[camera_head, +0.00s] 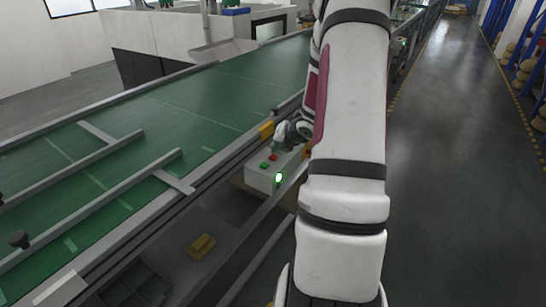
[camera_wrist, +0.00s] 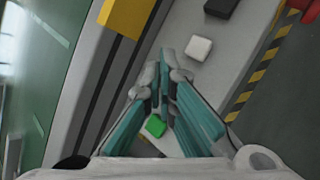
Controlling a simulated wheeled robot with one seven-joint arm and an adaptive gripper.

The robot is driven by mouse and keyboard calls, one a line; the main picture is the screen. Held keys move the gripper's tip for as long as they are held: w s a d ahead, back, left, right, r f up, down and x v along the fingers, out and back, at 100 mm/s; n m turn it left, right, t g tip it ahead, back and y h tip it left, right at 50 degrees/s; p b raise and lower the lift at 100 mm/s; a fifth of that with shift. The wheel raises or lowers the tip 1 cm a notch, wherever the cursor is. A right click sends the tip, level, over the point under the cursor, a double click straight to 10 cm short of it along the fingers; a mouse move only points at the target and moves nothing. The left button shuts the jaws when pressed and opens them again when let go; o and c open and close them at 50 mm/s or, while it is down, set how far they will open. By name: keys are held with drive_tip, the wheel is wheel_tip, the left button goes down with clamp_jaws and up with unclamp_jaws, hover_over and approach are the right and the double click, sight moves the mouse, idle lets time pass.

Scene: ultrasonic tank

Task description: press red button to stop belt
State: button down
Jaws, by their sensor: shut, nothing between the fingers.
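A pale control box (camera_head: 257,178) is fixed beside the green belt in the head view. On its top are a red button (camera_head: 273,157), a green button (camera_head: 265,166) and a lit, whitish-green lamp (camera_head: 279,179). My gripper (camera_head: 281,143) is just above the far end of the box, close to the red button; I cannot tell whether it touches. In the wrist view my gripper (camera_wrist: 166,62) has its teal fingers together and empty. The green button (camera_wrist: 155,126) shows between the finger bases. A red object (camera_wrist: 306,9) is at the top right corner. My fingers hide part of the box.
The green conveyor belt (camera_head: 215,97) with metal guide rails runs along the left. A yellow block (camera_head: 267,130) is on its edge and also shows in the wrist view (camera_wrist: 125,15). A white square part (camera_wrist: 199,47) is near my fingertips. The grey floor (camera_head: 450,120) at right is clear.

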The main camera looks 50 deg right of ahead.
sight(276, 156)
drive_tip(key=shift+f, duration=0.1)
drive_tip(key=shift+f+b, duration=0.35)
drive_tip(key=shift+b, duration=0.05)
drive_tip(key=shift+f+b, duration=0.35)
drive_tip(key=shift+f, duration=0.1)
idle(0.7)
drive_tip(key=shift+r, duration=0.15)
drive_tip(key=shift+r+p, duration=0.7)
drive_tip(key=shift+r, duration=0.05)
wheel_tip(276, 156, up, 5)
drive_tip(key=p, duration=0.4)
drive_tip(key=shift+s, duration=0.1)
idle(0.4)
